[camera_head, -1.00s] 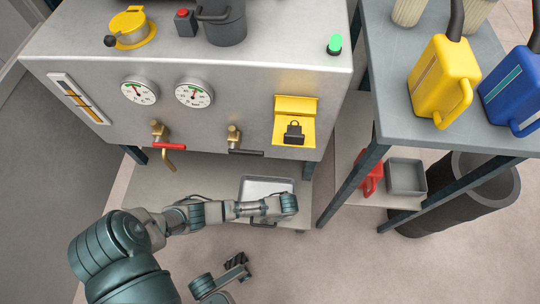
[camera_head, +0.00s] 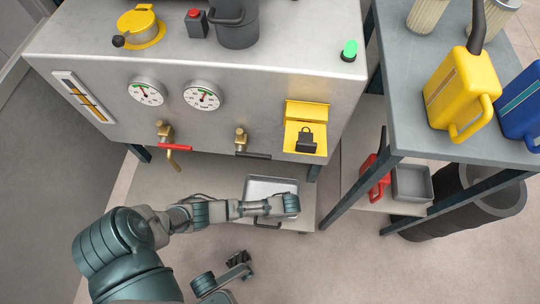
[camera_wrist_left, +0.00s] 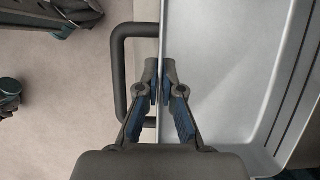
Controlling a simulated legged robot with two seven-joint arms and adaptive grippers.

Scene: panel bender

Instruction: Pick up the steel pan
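The steel pan (camera_head: 259,186) is a shallow light-grey tray with a dark handle, at the lower shelf under the machine. My left forearm and wrist cover part of it in the head view. In the left wrist view the pan (camera_wrist_left: 225,75) fills the right side, with the dark handle (camera_wrist_left: 118,80) on the left. My left gripper (camera_wrist_left: 160,78) has its fingertips close together on both sides of the pan's near rim, beside the handle. It looks shut on the rim. My right gripper (camera_head: 239,260) is low in the head view, apart from the pan; its finger gap is unclear.
The machine (camera_head: 215,125) with gauges, valves and a yellow lock box stands above the lower shelf (camera_head: 160,195). At right, a side table (camera_head: 425,110) bears a yellow can (camera_head: 462,92) and blue can (camera_head: 522,105). A grey bin (camera_head: 411,183) sits below. Open floor lies in front.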

